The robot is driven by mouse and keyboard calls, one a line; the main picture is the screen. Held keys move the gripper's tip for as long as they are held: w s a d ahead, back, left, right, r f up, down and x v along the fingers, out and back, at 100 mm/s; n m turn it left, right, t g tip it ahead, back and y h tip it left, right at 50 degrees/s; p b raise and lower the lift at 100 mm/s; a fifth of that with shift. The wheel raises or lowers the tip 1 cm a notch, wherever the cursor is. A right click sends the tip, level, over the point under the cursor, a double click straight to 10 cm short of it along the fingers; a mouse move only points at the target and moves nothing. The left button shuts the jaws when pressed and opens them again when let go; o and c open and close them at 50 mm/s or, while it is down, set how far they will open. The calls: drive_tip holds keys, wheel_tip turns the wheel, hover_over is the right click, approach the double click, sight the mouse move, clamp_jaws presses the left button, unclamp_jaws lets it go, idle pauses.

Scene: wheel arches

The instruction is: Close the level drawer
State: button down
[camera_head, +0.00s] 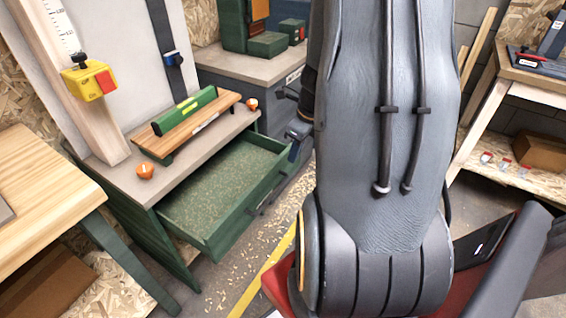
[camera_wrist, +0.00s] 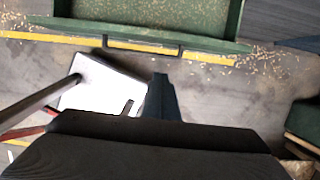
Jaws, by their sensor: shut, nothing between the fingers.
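The green drawer (camera_head: 240,222) is pulled well out of the green cabinet below a grey worktop, and its speckled inside looks empty. A dark bar handle (camera_head: 264,200) is on its front. A green spirit level (camera_head: 184,111) lies on a wooden stand on the worktop. My gripper (camera_head: 298,132) shows beside my arm near the far end of the drawer front; it is shut and empty. In the wrist view, the closed fingertips (camera_wrist: 160,80) point toward the drawer front (camera_wrist: 160,36) and its handle (camera_wrist: 143,47), with a gap in the picture.
Orange knobs (camera_head: 145,170) sit on the worktop. A wooden bench (camera_head: 45,190) stands at the left and a grey-topped cabinet (camera_head: 250,62) behind. The floor before the drawer has a yellow stripe (camera_head: 266,268) and wood shavings. My arm hides the middle of the head view.

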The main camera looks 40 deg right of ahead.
sight(276, 167)
drive_tip(key=w+f, duration=0.1)
drive_tip(key=f, duration=0.2)
drive_tip(key=w+a+f+b, duration=0.1)
drive_tip(key=w+f, duration=0.1)
drive_tip(key=f, duration=0.1)
drive_tip(key=w+a+f+b, duration=0.1)
drive_tip(key=w+f, duration=0.1)
drive_tip(key=shift+f, duration=0.4)
drive_tip(key=shift+w+a, duration=0.15)
drive_tip(key=shift+w, duration=0.3)
